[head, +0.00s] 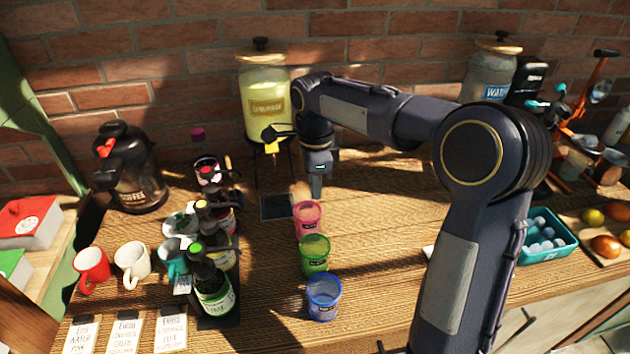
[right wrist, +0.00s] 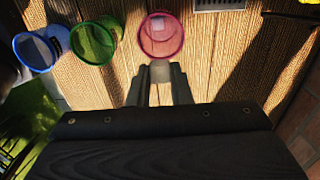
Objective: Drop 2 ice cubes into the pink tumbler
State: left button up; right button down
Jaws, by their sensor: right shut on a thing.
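The pink tumbler (head: 308,217) stands upright on the wooden table, at the far end of a row with the green and blue tumblers. In the right wrist view the pink tumbler (right wrist: 161,48) is just beyond my fingertips; a pale patch shows in it, and I cannot tell what it is. My right gripper (head: 316,190) points down behind the pink tumbler. In the wrist view the right gripper (right wrist: 160,84) is shut on a pale ice cube (right wrist: 160,71). More ice cubes (head: 541,244) lie in a teal tub (head: 553,255) on the right. My left gripper is not in view.
The green tumbler (head: 315,256) and blue tumbler (head: 323,297) stand in front of the pink one. Bottles (head: 213,290) and mugs (head: 131,262) crowd the left. A lemonade dispenser (head: 265,95) stands behind. The table between the tumblers and my right arm is mostly clear.

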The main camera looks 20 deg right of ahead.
jog(key=c, duration=1.2)
grip_release()
jog(key=shift+c, duration=0.2)
notch_tip(320, 180, up, 8)
jog(key=shift+f, duration=0.25)
jog(key=shift+r, duration=0.1)
